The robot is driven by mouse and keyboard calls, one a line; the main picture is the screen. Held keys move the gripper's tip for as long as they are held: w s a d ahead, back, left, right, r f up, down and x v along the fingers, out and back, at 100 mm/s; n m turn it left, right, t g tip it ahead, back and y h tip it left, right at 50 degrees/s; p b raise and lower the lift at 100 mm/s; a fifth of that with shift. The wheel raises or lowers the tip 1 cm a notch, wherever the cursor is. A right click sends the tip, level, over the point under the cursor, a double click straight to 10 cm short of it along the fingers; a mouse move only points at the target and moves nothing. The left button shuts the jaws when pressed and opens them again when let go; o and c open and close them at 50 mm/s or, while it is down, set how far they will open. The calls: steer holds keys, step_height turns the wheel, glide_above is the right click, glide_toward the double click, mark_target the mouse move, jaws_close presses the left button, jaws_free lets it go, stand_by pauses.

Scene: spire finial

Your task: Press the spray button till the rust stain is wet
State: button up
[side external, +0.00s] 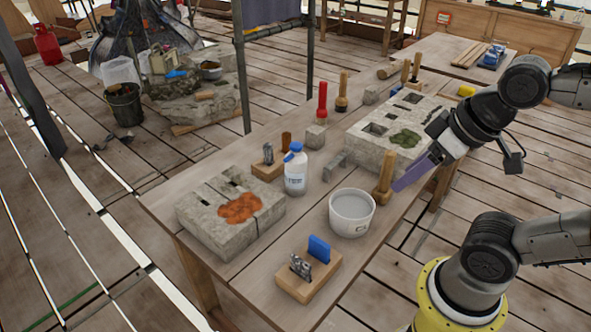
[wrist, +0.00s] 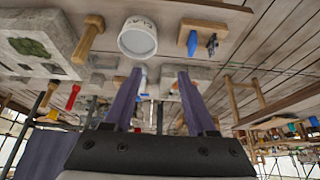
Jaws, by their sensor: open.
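The spray bottle (side external: 295,174), white with a blue spray head, stands upright on the workbench beside the stone block (side external: 220,238). An orange-brown rust stain (side external: 240,208) lies on that block's top face. My gripper (side external: 411,174), with purple fingers, is at the right edge of the bench, well away from the bottle and stain. In the wrist view the two fingers (wrist: 158,84) are spread apart with nothing held. The bottle is small and unclear between them there, and the stain is mostly hidden by the right finger.
A white bucket (side external: 352,213) and a wooden mallet (side external: 385,178) stand between my gripper and the bottle. A wooden holder (side external: 304,282) with a blue brush is at the front. Another block (side external: 400,120) bears green moss (side external: 405,138). Red-handled (side external: 322,100) and other tools stand behind.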

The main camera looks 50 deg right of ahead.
stand_by(0.3)
steer(key=c, duration=0.4)
steer(key=shift+s+n, duration=0.3)
steer(key=shift+n, duration=0.6)
steer(key=c, duration=0.5)
steer(key=r+n, duration=0.1)
steer(key=w+r+n, duration=0.1)
steer(key=r+n, duration=0.1)
steer(key=shift+r, duration=0.2)
jaws_close()
steer(key=w+d+r+n+g, duration=0.1)
steer(key=w+r+n+g, duration=0.1)
steer(key=w+r+n, duration=0.55)
steer(key=w+d+r+n+g, duration=0.15)
steer(key=w+r+n, duration=0.3)
steer(key=w, duration=0.55)
steer(key=w+d+f+n+g, duration=0.1)
steer(key=w+d+f, duration=0.3)
steer(key=w+f, duration=0.5)
steer(key=w+g, duration=0.1)
steer(key=w, duration=0.3)
steer(key=shift+w+d+f, duration=0.15)
steer(key=shift+d+f, duration=0.05)
steer(key=shift+f, duration=0.1)
